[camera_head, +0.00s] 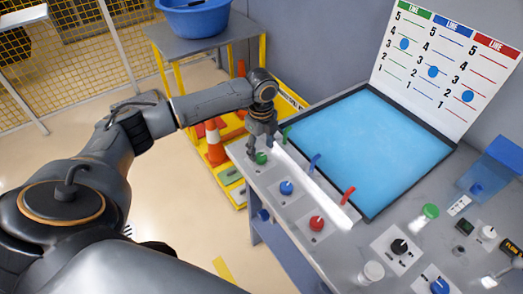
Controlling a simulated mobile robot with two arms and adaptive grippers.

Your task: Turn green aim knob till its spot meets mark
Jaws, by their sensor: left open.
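The green knob (261,157) sits on the light panel at the near left of the bench. My left gripper (259,147) is open and points down right at the green knob, its fingers close around or just above it. Contact cannot be told. A white board (446,50) stands at the back with green, blue and red columns numbered 1 to 5. A blue spot (404,44) lies in its green column, between the 4 and 3 labels by eye. The knob's own pointer is too small to read. My right gripper is not in view.
A blue knob (286,187) and a red knob (316,223) sit along the same panel. Green, blue (314,162) and red (347,194) nozzles stand beside the blue liquid tank (366,144). More knobs and a white cup (371,272) are at the right.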

